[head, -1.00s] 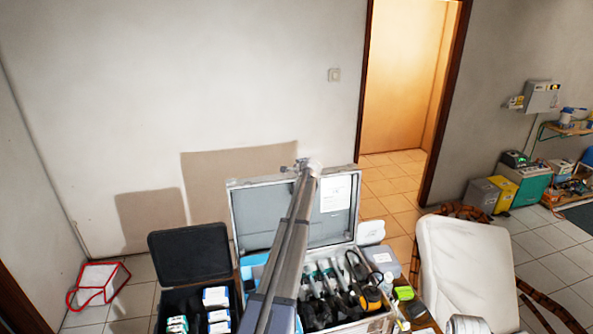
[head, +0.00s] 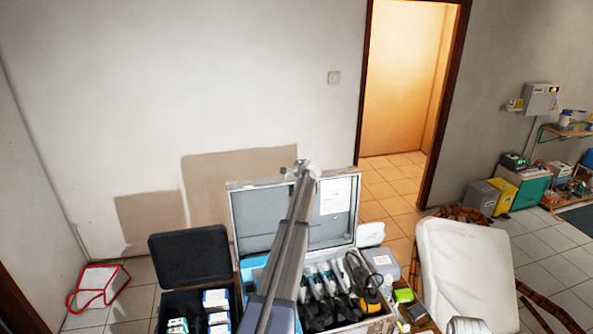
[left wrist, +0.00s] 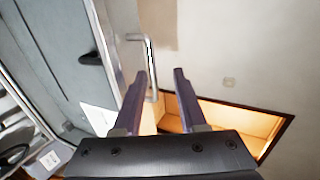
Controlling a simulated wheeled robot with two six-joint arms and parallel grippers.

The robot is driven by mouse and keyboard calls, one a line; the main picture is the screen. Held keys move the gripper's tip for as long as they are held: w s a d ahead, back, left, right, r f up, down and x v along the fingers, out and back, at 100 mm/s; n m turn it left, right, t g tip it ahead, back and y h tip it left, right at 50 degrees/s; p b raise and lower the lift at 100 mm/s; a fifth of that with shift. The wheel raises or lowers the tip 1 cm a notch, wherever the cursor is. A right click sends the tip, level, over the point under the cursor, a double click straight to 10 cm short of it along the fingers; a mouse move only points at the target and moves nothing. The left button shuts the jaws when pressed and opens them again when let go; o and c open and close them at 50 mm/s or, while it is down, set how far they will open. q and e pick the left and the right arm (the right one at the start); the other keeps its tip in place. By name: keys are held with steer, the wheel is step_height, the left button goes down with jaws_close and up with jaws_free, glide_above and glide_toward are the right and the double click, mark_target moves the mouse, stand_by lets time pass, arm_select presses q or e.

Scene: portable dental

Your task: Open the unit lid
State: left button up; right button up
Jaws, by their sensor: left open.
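The unit is a silver case whose grey-lined lid (head: 262,212) stands raised, roughly upright, at the back of its body. A white label sheet is on the lid's inside. My left gripper (head: 302,168) is at the lid's top edge in the head view. In the left wrist view my left gripper (left wrist: 160,76) is open, with nothing held between its dark fingers. A metal bar handle (left wrist: 150,62) on the lid's rim lies close to the left-hand fingertip; whether they touch I cannot tell. The lid (left wrist: 62,60) also fills the left side there. My right gripper is not in view.
Handpieces and a cable (head: 358,275) fill the unit's body. An open black case (head: 190,255) with boxes stands to its left. A white chair (head: 465,270) is at right.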

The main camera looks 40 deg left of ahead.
arm_select(q)
steer(key=s+d+r, duration=0.1)
steer(key=s+d, duration=0.8)
steer(key=d, duration=0.1)
steer(key=shift+d+r+p, duration=0.15)
steer(key=shift+d+p, duration=0.25)
steer(key=shift+s, duration=0.1)
steer(key=s+d+f+n+g+h+b, duration=0.15)
steer(key=s+d+f+b, duration=0.25)
steer(key=d+f, duration=0.45)
steer(key=s+d+f+n+g+h+b, duration=0.15)
steer(key=s+d+f+b, duration=0.35)
steer(key=d, duration=0.6)
steer(key=s+d+f+h+b, duration=0.2)
steer(key=s+d+f+b, duration=0.2)
steer(key=d+f, duration=0.4)
steer(key=s+d+f+g+h+b, duration=0.1)
steer(key=s+d+f+b, duration=0.2)
steer(key=s+d, duration=0.4)
steer(key=s+d+f+g+h+b, duration=0.1)
steer(key=s+d+f+b, duration=0.3)
steer(key=s, duration=0.6)
steer(key=s+d+f+n+g+h+b, duration=0.1)
steer(key=s+d+f+g+b, duration=0.2)
steer(key=s+d+f, duration=0.4)
steer(key=s+d, duration=0.1)
steer(key=d, duration=0.3)
steer(key=shift+s+b, duration=0.25)
steer(key=shift+b, duration=0.15)
